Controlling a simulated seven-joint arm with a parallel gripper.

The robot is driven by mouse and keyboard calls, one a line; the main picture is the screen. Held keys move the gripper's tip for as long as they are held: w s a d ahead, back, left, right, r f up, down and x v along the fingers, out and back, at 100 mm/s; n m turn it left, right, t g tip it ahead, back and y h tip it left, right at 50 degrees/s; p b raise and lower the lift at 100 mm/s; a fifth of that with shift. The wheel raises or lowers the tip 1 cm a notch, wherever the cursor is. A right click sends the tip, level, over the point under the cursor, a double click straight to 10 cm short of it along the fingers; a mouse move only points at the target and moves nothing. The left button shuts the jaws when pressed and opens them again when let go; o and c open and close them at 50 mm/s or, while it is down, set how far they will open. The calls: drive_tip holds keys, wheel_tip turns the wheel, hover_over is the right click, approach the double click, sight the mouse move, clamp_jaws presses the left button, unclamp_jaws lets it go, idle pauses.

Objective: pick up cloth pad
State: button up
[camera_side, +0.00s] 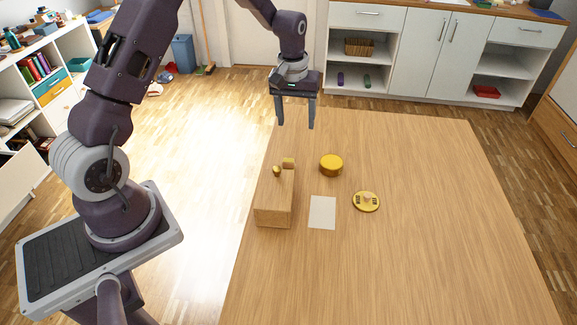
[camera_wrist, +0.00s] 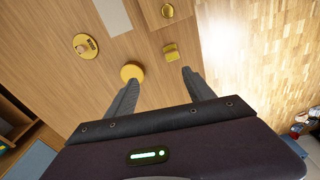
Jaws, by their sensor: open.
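The cloth pad, a flat pale grey-white rectangle (camera_side: 322,212), lies on the wooden table between a wooden box and a yellow disc. It also shows, cut by the top edge, in the wrist view (camera_wrist: 112,15). My gripper (camera_side: 296,127) is open and empty, pointing down above the far left edge of the table, well away from the pad. Its two fingers also show in the wrist view (camera_wrist: 160,78), with nothing between them.
The wooden box (camera_side: 273,207) with a knob (camera_side: 277,170) stands left of the pad. A small yellow block (camera_side: 288,162) and a round yellow tin (camera_side: 331,165) lie beyond. The yellow disc (camera_side: 366,201) lies right. The table's right and near parts are clear.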

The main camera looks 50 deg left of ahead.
drive_tip(key=n+g, duration=0.1)
drive_tip(key=n, duration=0.1)
hover_over(288, 160)
drive_tip(key=f, duration=1.1)
drive_tip(key=shift+w, duration=0.4)
drive_tip(key=f, duration=0.7)
drive_tip(key=shift+s, duration=0.35)
drive_tip(key=shift+r, duration=0.1)
clamp_jaws()
